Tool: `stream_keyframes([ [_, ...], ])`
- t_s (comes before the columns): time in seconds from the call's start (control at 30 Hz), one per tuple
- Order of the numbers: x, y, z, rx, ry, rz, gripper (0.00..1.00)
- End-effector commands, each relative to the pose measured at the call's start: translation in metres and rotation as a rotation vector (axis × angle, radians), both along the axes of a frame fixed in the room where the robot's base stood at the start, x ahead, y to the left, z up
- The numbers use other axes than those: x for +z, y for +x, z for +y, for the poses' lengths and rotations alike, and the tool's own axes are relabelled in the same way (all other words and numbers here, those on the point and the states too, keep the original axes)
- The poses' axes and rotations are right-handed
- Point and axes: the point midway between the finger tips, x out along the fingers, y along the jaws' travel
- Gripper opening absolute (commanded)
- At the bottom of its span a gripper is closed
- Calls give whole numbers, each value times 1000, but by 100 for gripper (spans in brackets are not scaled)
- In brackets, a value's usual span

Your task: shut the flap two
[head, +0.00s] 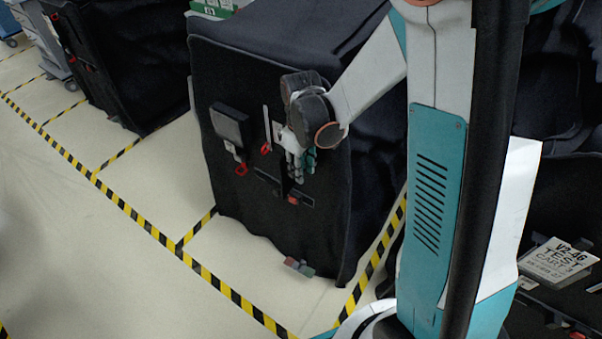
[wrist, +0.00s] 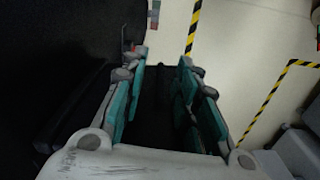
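The black-covered cart (head: 270,225) stands in the middle of the head view. Its front face carries a raised black flap-like panel (head: 230,127) at the left, with a red tag (head: 242,169) below it. A second dark flap-like piece (head: 290,186) shows just under my gripper (head: 299,160), with a red tab at its lower end. No readable number marks either one as flap two. In the wrist view my gripper (wrist: 162,62) is open, its teal-padded fingers apart. A dark surface lies between and behind them. I cannot tell whether they touch it.
A small grey-red block (head: 299,267) is at the cart's lower edge. Another black-covered cart (head: 115,75) stands at the back left. A sign reading "TEST CART" (head: 558,260) lies at the right. The floor (head: 90,255) at the left is clear, crossed by yellow-black tape.

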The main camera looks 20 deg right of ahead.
Motion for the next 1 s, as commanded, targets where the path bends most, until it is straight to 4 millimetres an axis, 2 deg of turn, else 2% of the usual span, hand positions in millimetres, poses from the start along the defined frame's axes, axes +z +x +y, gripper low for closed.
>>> stream_keyframes([
  [0.03,-7,0,0,0,0,0,28],
  [0.2,-15,0,0,0,0,0,28],
  [0.47,-16,0,0,0,0,0,28],
  [0.5,-16,0,0,0,0,0,26],
  [0.6,-16,0,0,0,0,0,3],
  [0.63,-16,0,0,0,0,0,0],
  [1.0,-16,1,1,-15,0,0,0],
])
